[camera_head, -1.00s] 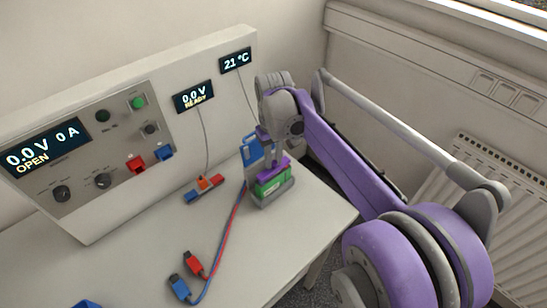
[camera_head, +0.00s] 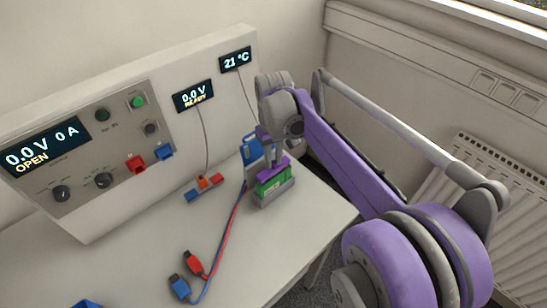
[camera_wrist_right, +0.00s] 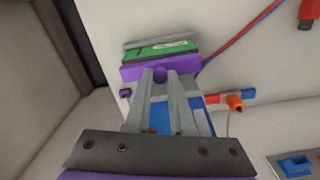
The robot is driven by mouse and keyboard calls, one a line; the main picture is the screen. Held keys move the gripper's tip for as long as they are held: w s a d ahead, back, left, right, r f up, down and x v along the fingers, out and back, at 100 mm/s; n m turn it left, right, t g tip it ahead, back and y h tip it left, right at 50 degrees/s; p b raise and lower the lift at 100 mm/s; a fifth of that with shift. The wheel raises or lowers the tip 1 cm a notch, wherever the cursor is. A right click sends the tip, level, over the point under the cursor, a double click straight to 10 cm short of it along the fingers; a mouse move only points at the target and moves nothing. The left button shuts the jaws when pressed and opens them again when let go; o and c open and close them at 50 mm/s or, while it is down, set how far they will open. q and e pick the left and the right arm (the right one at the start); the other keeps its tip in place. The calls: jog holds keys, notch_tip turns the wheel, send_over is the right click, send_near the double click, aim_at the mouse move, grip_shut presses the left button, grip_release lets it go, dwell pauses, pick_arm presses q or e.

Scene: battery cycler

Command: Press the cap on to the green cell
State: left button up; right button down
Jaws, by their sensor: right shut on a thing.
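The green cell (camera_head: 271,189) stands in a grey holder (camera_head: 275,201) near the right edge of the bench. The purple cap (camera_head: 276,167) is over the cell's top; I cannot tell whether it is fully seated. The wrist view shows the cap (camera_wrist_right: 160,69) right against the green cell (camera_wrist_right: 161,51). My right gripper (camera_head: 274,158) comes down from above and is shut on the cap. In the wrist view its two fingertips (camera_wrist_right: 160,76) meet the cap's near side, a small gap between them. My left gripper is not in view.
A blue object (camera_head: 252,148) stands just behind the cell. Red and blue leads with plugs (camera_head: 180,287) lie on the bench in front. A small red and blue connector block (camera_head: 204,187) lies to the left. The cycler panel (camera_head: 110,140) stands behind.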

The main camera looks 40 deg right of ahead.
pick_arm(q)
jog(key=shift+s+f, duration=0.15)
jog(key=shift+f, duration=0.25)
pick_arm(e)
jog(key=shift+f, duration=0.5)
dwell(0.5)
jog(key=shift+c, duration=1.1)
grip_release()
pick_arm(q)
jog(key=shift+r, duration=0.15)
pick_arm(e)
jog(key=shift+r, duration=0.15)
jog(key=shift+r+p, duration=1.45)
jog(key=shift+r, duration=1.95)
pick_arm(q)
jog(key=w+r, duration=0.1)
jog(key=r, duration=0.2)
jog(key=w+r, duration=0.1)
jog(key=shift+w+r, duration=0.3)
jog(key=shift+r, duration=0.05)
